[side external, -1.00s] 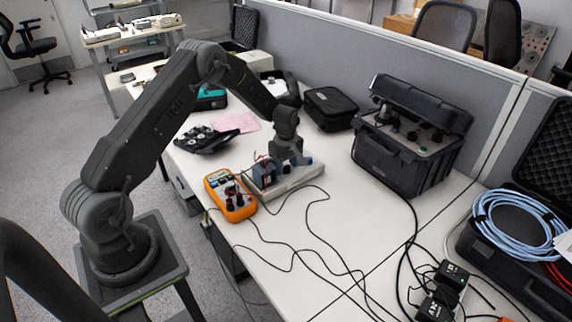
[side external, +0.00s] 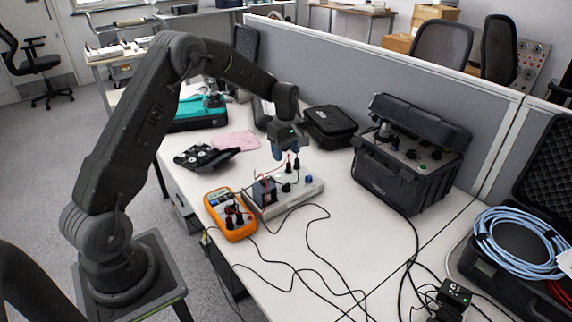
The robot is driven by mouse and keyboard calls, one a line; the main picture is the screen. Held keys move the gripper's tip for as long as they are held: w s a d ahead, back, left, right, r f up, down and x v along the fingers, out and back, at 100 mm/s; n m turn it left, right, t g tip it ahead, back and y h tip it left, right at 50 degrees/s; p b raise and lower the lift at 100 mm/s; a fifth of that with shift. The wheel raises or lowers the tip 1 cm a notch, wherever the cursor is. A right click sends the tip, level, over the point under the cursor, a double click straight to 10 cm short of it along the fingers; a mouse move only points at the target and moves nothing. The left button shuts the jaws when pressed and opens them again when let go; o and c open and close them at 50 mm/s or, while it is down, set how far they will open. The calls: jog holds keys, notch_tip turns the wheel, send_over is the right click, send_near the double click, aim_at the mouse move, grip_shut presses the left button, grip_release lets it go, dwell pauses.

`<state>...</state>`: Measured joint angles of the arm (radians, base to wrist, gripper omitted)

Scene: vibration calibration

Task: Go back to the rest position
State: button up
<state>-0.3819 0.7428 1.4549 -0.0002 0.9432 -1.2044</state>
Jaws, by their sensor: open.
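My gripper (side external: 290,152) is at the end of my arm, pointing down above a small white-grey device (side external: 308,189) with black plugs and red leads on it. The gripper is open. A gap shows between it and the top of the device, though the plugs come close to it. Whether anything is between the fingers is too small to tell.
An orange multimeter (side external: 231,216) stands left of the device, with leads trailing over the white table (side external: 330,240). A black case (side external: 400,180) stands open at the right, a black pouch (side external: 330,124) behind. A grey partition (side external: 345,70) borders the table.

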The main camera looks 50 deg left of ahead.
jog(key=shift+r, duration=0.75)
jog(key=s+d+r+m+t, duration=0.1)
jog(key=s+d+r+m, duration=0.4)
jog(key=r, duration=0.3)
jog(key=s+d+r+m+t, duration=0.2)
jog(key=s+d+r+m, duration=0.1)
jog(key=s+d+r, duration=0.4)
jog(key=s+d+r+m+t, duration=0.1)
jog(key=s+d+m, duration=0.2)
jog(key=s+m, duration=0.2)
jog(key=s+d+r+m+t, duration=0.1)
jog(key=s+d+m, duration=0.3)
jog(key=s, duration=0.8)
jog(key=shift+d+r+m+t, duration=0.25)
jog(key=shift+r+m+t, duration=0.1)
jog(key=shift+m, duration=0.25)
